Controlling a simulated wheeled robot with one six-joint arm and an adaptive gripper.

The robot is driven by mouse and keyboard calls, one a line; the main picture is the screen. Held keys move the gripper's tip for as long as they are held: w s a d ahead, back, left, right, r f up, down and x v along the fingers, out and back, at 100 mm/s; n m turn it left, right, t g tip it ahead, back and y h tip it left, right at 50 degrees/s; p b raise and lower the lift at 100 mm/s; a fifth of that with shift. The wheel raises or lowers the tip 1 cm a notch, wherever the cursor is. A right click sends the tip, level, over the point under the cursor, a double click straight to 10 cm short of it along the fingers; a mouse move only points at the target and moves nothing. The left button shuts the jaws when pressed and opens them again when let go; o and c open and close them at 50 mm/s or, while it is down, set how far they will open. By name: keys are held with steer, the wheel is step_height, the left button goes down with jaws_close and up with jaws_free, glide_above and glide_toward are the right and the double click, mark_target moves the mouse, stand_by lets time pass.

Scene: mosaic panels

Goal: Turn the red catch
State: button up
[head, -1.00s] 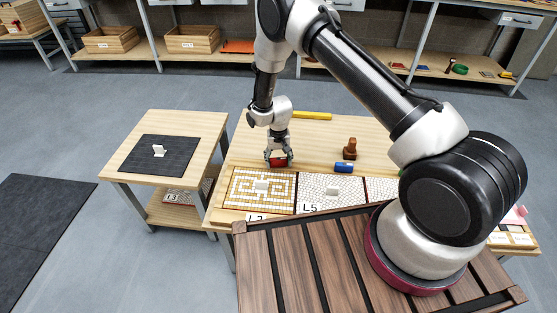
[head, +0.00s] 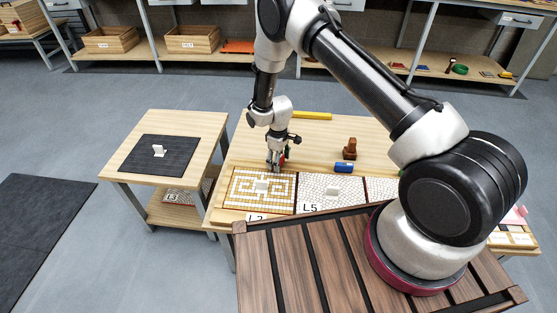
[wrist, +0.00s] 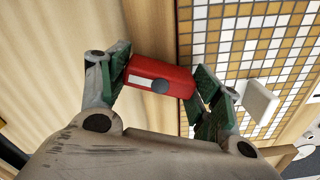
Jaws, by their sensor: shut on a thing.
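The red catch (wrist: 165,76) is a small red block with a white stripe and a grey round pin. In the wrist view it lies between the green pads of my gripper (wrist: 160,82), which is shut on it. In the head view my gripper (head: 277,163) points down at the back edge of the gold-and-white mosaic panel (head: 236,196), and only a sliver of the catch (head: 286,154) shows beside the fingers. The panel has a white handle (wrist: 258,101) and lies beside the catch in the wrist view.
A panel marked L5 (head: 341,201) lies to the right of the gold one. A blue block (head: 344,168), a brown wooden piece (head: 350,149) and a yellow bar (head: 312,115) rest on the table. A side table (head: 208,130) with a dark mat (head: 136,160) stands left.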

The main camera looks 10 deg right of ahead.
steer(key=shift+n, duration=2.3)
steer(key=o, duration=1)
step_height(320, 180, up, 12)
